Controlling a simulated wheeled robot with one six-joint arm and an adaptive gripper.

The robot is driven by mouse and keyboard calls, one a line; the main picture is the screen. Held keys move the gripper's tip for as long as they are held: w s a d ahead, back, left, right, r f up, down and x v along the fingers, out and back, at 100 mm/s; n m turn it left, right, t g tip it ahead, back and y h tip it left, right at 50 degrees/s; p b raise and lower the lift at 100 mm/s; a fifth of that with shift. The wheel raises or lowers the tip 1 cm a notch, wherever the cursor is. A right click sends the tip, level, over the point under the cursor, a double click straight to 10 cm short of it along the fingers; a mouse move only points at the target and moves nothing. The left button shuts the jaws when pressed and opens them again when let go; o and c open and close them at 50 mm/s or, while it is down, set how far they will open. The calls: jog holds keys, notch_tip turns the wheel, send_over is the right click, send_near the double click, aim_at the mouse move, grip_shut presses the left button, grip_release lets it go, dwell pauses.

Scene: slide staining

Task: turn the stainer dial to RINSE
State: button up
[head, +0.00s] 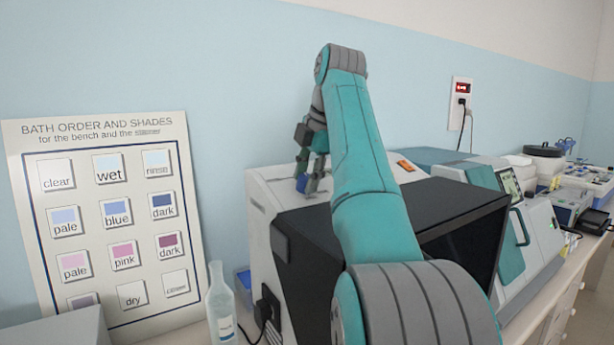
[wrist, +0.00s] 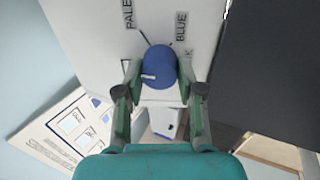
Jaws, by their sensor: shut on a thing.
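The stainer (head: 266,228) is a pale box with a black front, standing against the blue wall. Its dial (wrist: 161,65) is a round blue knob on a pale panel in the wrist view, with a short white mark towards its left side. Labels PALE and BLUE show beyond the dial; another label is partly hidden at its right. No RINSE label is readable on the panel. My gripper (wrist: 158,80) has one finger on each side of the dial and is shut on it.
A bath order chart (head: 105,215) leans on the wall at left. A clear bottle (head: 221,305) stands between chart and stainer. Other bench instruments (head: 530,240) stand close at right. A wall socket (head: 461,103) with a plugged cable is behind.

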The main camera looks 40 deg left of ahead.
jog(key=shift+f+n, duration=0.1)
jog(key=shift+n, duration=0.9)
jog(key=o, duration=1.1)
jog(key=shift+o, duration=0.2)
jog(key=v, duration=1.2)
